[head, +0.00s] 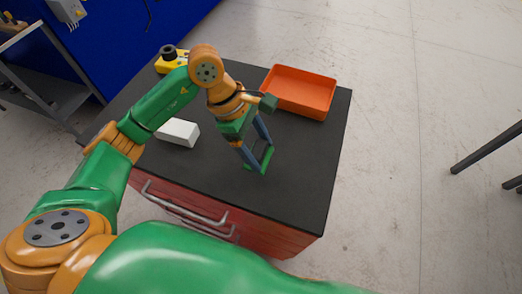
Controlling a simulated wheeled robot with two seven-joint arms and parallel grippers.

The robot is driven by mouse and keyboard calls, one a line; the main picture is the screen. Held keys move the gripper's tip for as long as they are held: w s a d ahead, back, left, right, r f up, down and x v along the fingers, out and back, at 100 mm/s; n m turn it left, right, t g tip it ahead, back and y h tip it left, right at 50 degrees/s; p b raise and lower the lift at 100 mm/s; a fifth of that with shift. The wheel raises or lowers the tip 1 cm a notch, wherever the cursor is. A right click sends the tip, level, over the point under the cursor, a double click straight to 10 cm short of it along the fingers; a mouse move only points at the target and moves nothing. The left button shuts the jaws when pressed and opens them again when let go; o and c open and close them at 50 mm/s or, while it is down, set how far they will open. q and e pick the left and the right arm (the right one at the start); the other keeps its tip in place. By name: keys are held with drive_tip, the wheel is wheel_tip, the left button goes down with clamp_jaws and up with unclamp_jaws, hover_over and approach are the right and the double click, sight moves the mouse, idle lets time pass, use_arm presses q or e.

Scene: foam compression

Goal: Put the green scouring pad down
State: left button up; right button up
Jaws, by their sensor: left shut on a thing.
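The green scouring pad (267,160) is a flat green piece near the middle of the black-topped cabinet (291,193). My left gripper (259,161) reaches down from the left and is shut on the pad, with a finger on either side of it. The pad is at or just above the black top; I cannot tell whether it touches. My right gripper is not in view.
An orange tray (300,111) lies at the back right of the top. A white block (178,132) lies left of my gripper. A yellow and black object (168,61) stands at the back left. The front right of the top is clear.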

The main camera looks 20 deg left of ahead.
sight(260, 157)
use_arm(q)
wheel_tip(260, 157, down, 3)
drive_tip(key=shift+w+d+r+p, duration=0.1)
drive_tip(key=shift+p, duration=0.8)
drive_tip(key=shift+f, duration=0.4)
drive_tip(key=shift+f+b, duration=0.15)
drive_tip(key=shift+b, duration=0.2)
drive_tip(key=o, duration=1.2)
drive_tip(key=shift+o, duration=0.2)
